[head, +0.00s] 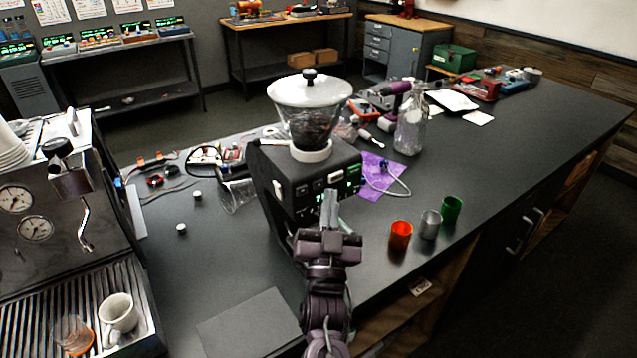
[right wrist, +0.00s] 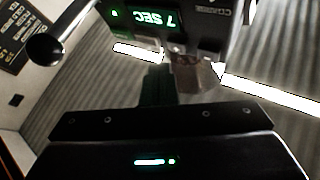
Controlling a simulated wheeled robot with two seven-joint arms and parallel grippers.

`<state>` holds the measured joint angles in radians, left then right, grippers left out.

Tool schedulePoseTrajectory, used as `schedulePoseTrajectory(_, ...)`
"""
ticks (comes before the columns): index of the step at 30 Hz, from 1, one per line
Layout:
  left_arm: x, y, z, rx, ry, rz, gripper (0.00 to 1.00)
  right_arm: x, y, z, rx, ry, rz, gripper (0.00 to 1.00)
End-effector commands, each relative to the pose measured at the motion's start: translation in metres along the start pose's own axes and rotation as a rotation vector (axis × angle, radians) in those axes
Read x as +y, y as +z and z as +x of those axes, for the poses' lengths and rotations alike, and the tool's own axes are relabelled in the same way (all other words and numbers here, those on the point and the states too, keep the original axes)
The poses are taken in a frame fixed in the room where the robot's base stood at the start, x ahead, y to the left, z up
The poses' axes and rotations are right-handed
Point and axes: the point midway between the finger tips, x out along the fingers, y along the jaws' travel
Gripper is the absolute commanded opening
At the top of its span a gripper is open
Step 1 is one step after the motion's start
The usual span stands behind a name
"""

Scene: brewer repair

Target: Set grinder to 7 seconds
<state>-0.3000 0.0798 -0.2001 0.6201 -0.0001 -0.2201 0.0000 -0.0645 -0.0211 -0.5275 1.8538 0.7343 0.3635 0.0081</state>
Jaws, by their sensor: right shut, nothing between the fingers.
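The black grinder (head: 285,180) stands on the dark counter with a clear bean hopper (head: 310,110) under a white lid. Its front panel has buttons and small green displays. In the right wrist view the grinder's display (right wrist: 157,19) reads "7 SEC", upside down in the picture. My right gripper (head: 330,205) is at the front panel with its fingers together and empty. In the right wrist view its fingertips (right wrist: 180,75) are close below the display; I cannot tell whether they touch a button. My left gripper is in neither view.
An espresso machine (head: 35,215) is at the left with a white cup (head: 119,318) on its tray. Orange (head: 401,236), grey (head: 430,225) and green (head: 451,209) cups stand right of my right gripper.

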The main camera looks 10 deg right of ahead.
Motion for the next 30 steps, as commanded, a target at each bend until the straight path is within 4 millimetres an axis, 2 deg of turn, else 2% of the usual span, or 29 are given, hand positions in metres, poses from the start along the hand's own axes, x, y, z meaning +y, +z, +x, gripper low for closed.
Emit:
schedulePoseTrajectory(13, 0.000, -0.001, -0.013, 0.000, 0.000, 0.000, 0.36, 0.020, -0.021, -0.028, -0.002, -0.001, -0.002, 0.00)
schedulePoseTrajectory(30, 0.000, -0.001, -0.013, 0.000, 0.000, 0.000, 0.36, 0.021, -0.021, -0.029, -0.001, 0.000, 0.000, 0.00)
